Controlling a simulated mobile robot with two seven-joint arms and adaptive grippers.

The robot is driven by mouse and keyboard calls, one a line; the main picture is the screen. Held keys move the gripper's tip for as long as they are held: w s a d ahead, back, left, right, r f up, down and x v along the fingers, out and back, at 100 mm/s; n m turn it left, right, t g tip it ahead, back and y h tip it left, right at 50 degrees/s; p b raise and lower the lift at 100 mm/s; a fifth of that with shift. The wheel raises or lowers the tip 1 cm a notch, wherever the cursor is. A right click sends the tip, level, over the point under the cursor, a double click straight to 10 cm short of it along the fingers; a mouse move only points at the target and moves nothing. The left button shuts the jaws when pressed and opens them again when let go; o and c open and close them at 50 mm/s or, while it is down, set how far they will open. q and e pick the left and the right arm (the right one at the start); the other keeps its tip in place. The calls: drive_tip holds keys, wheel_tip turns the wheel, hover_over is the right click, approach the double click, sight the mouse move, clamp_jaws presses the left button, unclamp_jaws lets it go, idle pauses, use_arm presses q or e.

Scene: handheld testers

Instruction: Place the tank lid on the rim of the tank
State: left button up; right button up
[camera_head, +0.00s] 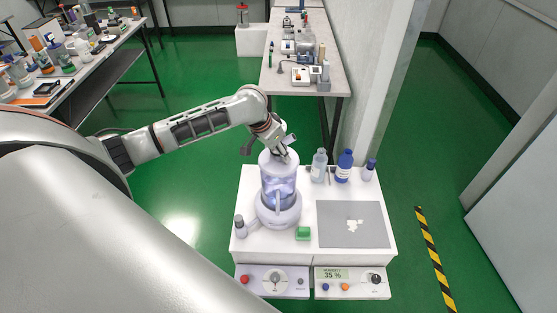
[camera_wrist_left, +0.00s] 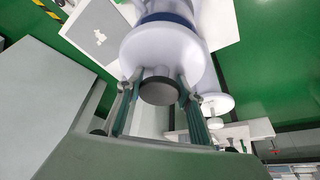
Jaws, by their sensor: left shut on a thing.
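The tank (camera_head: 278,190) is a clear bluish cylinder on a round white base, standing on a white cart. The pale round lid (camera_head: 267,158) is at the top of the tank, under my left gripper (camera_head: 282,152). In the wrist view my left gripper (camera_wrist_left: 158,86) is shut on the dark round knob (camera_wrist_left: 159,92) of the lid (camera_wrist_left: 160,50), one finger on each side. Part of the tank (camera_wrist_left: 168,14) shows beyond the lid. I cannot tell whether the lid touches the rim or hovers just above it. My right gripper is not in view.
On the cart (camera_head: 247,185) are a pale bottle (camera_head: 319,166), a blue bottle (camera_head: 344,167), a smaller bottle (camera_head: 368,171), a small bottle at left (camera_head: 240,226), a green block (camera_head: 303,233) and a grey mat (camera_head: 353,237) with white pieces. Control panels line its front.

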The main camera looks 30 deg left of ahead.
sight(279, 160)
use_arm(q)
drive_tip(key=shift+f, duration=1.9)
drive_tip(key=shift+f, duration=0.5)
drive_tip(key=o, duration=1.1)
